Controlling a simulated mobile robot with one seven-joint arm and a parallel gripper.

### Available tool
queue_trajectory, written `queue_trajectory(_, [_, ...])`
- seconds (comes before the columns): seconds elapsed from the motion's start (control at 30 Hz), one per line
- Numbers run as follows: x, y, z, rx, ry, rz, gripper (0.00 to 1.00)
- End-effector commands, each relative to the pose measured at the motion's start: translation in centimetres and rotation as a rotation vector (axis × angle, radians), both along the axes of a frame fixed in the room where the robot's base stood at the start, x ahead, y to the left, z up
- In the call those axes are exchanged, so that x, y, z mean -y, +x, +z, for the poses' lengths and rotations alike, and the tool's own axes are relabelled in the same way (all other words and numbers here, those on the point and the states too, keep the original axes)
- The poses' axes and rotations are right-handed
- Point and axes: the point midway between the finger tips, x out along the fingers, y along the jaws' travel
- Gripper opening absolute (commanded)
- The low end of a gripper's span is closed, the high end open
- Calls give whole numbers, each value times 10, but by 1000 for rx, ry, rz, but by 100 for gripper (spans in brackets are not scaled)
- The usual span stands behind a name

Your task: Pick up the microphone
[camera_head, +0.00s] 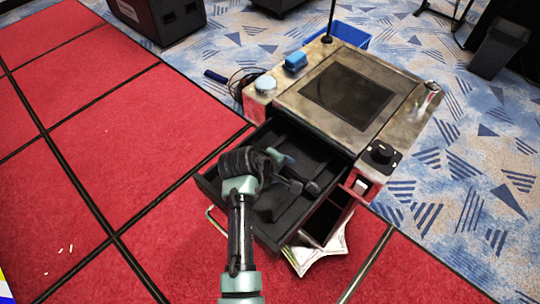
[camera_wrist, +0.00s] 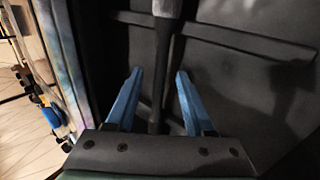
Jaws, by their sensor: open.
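A dark rod-like object, which looks like the microphone (camera_wrist: 162,68), lies in the open drawer (camera_head: 208,188). In the wrist view it runs from the top edge down between my two blue fingers, with a thicker grey part at the top. My gripper (camera_wrist: 157,75) is open, with one finger on each side of the rod and a gap visible on both sides. In the head view my gripper (camera_head: 283,161) reaches into the drawer, and my arm hides part of the inside. Dark shapes (camera_head: 313,187) lie beside it there; I cannot tell whether they are the microphone.
The drawer's dark walls enclose my gripper closely. A black knob device (camera_head: 381,155) sits at the right. Red floor (camera_head: 110,130) is open at left.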

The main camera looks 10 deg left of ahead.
Motion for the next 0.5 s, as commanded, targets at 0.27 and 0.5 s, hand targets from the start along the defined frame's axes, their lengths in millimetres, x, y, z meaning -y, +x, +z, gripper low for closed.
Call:
queue_trajectory(0.27, [0, 0, 1, 0, 1, 1, 21])
queue_trajectory(0.5, [-1, 0, 1, 0, 1, 1, 0])
